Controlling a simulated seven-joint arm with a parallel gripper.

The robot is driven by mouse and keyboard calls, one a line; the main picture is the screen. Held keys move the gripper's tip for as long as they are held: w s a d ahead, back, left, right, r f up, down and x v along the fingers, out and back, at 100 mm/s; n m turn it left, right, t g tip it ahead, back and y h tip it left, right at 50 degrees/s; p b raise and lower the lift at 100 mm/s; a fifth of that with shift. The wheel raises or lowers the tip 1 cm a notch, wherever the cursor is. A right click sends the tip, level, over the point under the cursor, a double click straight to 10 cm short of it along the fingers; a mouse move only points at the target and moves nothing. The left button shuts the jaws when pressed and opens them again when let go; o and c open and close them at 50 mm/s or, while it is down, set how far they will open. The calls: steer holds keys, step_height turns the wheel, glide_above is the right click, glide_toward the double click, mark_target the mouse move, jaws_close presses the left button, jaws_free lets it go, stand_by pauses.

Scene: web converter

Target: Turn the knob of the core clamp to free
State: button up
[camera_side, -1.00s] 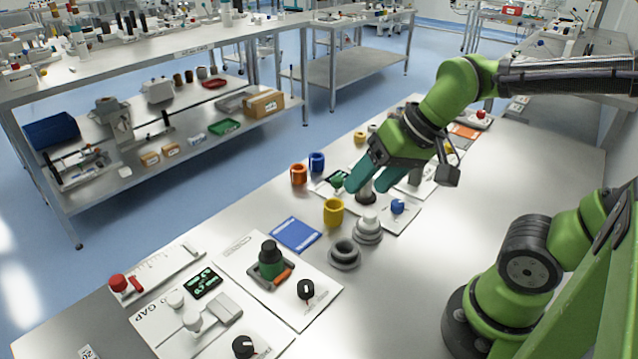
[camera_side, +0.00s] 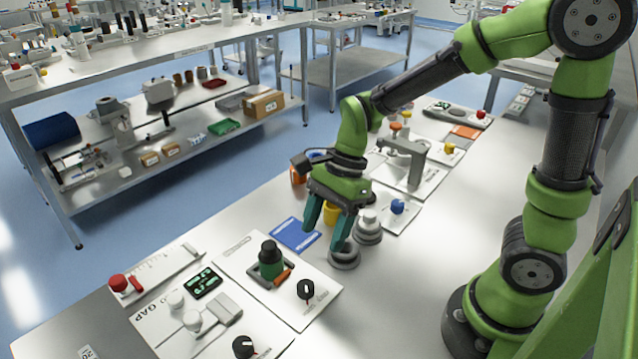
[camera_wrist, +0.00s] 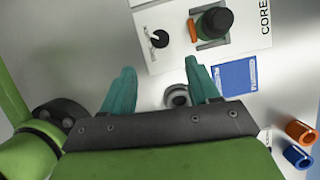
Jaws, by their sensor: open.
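The core clamp is a white panel (camera_side: 240,248) with a dark green and black cylinder (camera_side: 270,260) and an orange lever (camera_side: 283,276) beside it. Its knob (camera_side: 306,290) is black with a white mark and stands near the panel's right edge. The wrist view shows the knob (camera_wrist: 160,39) past the fingertips and the panel (camera_wrist: 160,10), lettered CORE. My gripper (camera_side: 324,236) is open and empty, pointing down above the grey ring part, back and to the right of the knob. It also shows in the wrist view (camera_wrist: 160,70). The knob's setting label is too small to read.
A grey ring (camera_side: 344,258) and a stepped grey part (camera_side: 368,226) stand by my fingers. A blue card (camera_side: 295,234) lies behind the panel. A yellow cup (camera_side: 330,213) is partly hidden behind my fingers. A gap panel (camera_side: 160,320) lies front left.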

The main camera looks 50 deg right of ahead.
mark_target(306, 284)
steer(key=x, duration=1.1)
steer(key=c, duration=1)
